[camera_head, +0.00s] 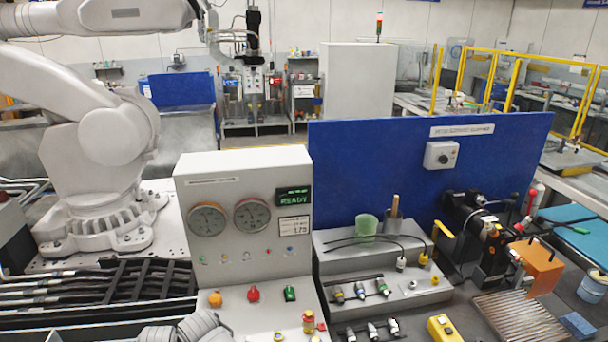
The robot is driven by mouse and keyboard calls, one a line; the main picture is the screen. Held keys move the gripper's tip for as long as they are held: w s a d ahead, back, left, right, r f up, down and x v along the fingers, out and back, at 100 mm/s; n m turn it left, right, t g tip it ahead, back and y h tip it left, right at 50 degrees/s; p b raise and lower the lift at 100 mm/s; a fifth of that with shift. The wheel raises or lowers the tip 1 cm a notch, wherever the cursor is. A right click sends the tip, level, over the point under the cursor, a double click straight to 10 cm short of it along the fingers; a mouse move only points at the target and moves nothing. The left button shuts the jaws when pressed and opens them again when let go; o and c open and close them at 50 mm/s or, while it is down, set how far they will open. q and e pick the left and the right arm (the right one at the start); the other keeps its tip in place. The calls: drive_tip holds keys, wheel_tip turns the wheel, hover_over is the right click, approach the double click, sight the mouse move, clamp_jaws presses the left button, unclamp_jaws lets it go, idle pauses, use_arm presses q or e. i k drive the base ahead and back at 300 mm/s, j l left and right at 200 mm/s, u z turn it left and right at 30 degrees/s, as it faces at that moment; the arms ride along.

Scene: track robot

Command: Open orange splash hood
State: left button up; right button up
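The orange splash hood (538,266) is at the right of the head view, in front of a dark machine unit (480,235). It shows as a tilted orange panel above a ribbed metal plate (520,318). Dark rod-like parts are at its upper edge and left side. I cannot tell how far it is open.
A grey control panel (243,170) with gauges stands at centre. A blue partition (380,165) rises behind the bench. Tool holders (365,292) and a yellow box (443,328) lie left of the hood. A large white robot arm (100,150) fills the left.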

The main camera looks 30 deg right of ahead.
sight(546, 275)
drive_tip(key=z, duration=2.5)
